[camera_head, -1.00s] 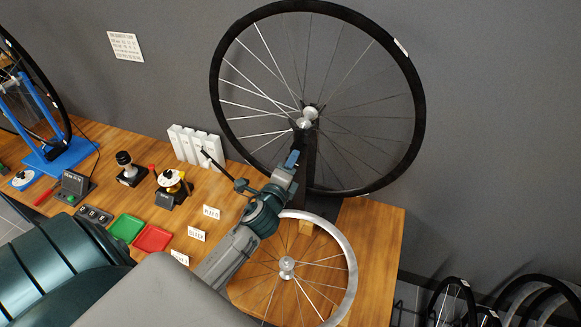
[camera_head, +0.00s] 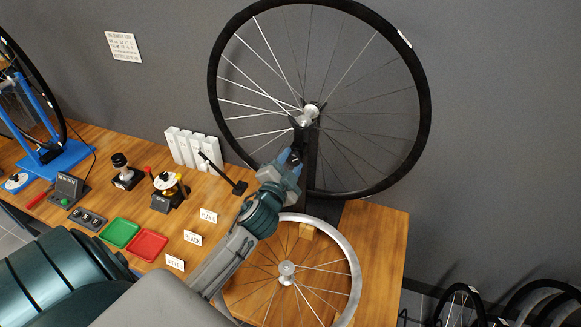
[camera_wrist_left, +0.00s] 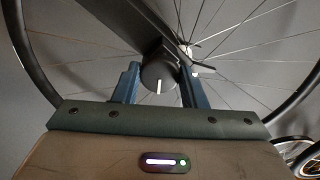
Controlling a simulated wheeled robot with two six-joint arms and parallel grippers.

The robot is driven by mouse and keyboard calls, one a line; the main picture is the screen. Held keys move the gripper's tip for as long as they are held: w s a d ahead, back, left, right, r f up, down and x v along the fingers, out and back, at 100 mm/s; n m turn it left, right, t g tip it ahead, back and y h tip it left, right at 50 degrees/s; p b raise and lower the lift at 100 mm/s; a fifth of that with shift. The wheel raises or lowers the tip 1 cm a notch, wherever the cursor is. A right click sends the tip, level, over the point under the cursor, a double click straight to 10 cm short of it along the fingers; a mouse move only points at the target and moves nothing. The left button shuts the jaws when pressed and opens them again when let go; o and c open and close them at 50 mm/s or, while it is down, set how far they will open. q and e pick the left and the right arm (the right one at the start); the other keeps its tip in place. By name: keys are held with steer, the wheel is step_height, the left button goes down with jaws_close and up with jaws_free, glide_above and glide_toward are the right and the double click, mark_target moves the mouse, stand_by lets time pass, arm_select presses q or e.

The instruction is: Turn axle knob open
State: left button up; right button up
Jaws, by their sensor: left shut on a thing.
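The axle knob (camera_wrist_left: 158,72) is a dark round knob with a white line that stands about upright in the left wrist view. My left gripper (camera_wrist_left: 160,88) has one blue finger on each side of it and is shut on it. In the head view my left gripper (camera_head: 291,168) is at the dark upright stand (camera_head: 309,165), below the wheel hub (camera_head: 308,112), and largely hides the knob. A large black-rimmed wheel (camera_head: 425,120) stands upright in the stand. My right gripper is not in view.
Green (camera_head: 120,233) and red (camera_head: 148,245) trays, small label cards (camera_head: 193,238) and a black lever tool (camera_head: 222,174) are to the left. Spare wheels (camera_head: 460,305) stand at lower right.

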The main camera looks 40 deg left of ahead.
arm_select(q)
steer(key=n+b, duration=0.3)
steer(key=n, duration=0.5)
steer(key=shift+f, duration=0.1)
steer(key=shift+n+b, duration=0.45)
steer(key=shift+n, duration=0.75)
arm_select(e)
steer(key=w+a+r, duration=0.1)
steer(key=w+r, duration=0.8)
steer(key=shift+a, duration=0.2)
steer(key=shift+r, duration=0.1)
arm_select(q)
steer(key=o, duration=1)
steer(key=shift+s+d, duration=0.1)
steer(key=shift+s, duration=0.3)
steer(key=shift+b+v, duration=0.95)
steer(key=shift+v, duration=4.1)
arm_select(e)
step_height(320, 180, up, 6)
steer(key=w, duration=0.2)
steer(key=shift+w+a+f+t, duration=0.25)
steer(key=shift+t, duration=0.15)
